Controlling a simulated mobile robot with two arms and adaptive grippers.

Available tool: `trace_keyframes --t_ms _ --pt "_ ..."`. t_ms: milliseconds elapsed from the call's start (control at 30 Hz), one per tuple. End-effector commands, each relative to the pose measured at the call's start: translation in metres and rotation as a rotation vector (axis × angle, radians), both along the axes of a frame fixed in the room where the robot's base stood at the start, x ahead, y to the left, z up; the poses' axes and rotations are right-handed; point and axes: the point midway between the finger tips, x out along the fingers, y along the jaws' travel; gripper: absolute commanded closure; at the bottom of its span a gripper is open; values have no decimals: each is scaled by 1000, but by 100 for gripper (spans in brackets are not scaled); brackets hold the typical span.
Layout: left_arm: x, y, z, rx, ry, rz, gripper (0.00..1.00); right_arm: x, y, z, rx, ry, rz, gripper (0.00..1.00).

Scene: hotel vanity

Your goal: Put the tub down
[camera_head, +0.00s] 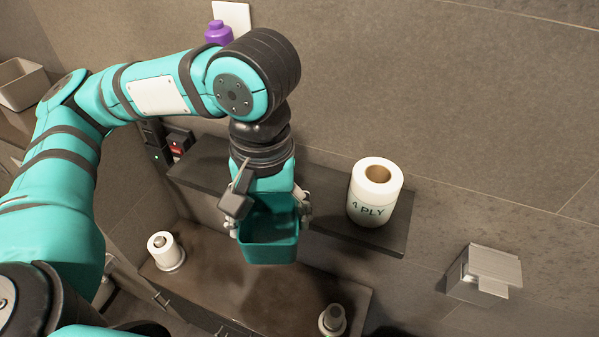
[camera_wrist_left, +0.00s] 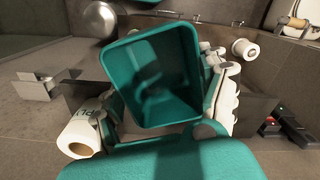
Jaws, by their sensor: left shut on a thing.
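The teal tub (camera_head: 268,247) is a small open box, and it looks empty. My left gripper (camera_head: 270,222) is shut on the tub, with its white fingers at the tub's left and right sides. In the head view the tub appears in front of the dark shelf (camera_head: 335,215). In the left wrist view the tub (camera_wrist_left: 152,75) is tilted in the picture, with its open side toward the camera. I cannot tell whether the tub touches anything below. My right gripper does not show.
A large 4 PLY paper roll (camera_head: 375,192) stands on the shelf right of the tub. A lower brown counter (camera_head: 215,290) holds a small roll on a stand (camera_head: 166,252) and a grey-topped object (camera_head: 332,320). A metal wall holder (camera_head: 485,273) is at right. A purple bottle (camera_head: 218,33) stands behind my arm.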

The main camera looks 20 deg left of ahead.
Motion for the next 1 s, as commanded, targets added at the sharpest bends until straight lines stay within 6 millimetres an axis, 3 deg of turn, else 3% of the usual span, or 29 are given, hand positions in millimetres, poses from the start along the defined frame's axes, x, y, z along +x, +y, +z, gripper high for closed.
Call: trace_keyframes --t_ms 167,500,600,833,1000 --pt "30 12 0 -1 5 20 57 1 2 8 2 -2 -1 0" --pt "114 43 -7 0 3 15 57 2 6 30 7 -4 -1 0" --pt "129 48 -10 1 1 12 57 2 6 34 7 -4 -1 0" --pt "149 56 -12 0 1 11 57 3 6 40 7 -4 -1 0" --pt "147 55 -39 1 4 8 57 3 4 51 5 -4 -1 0"
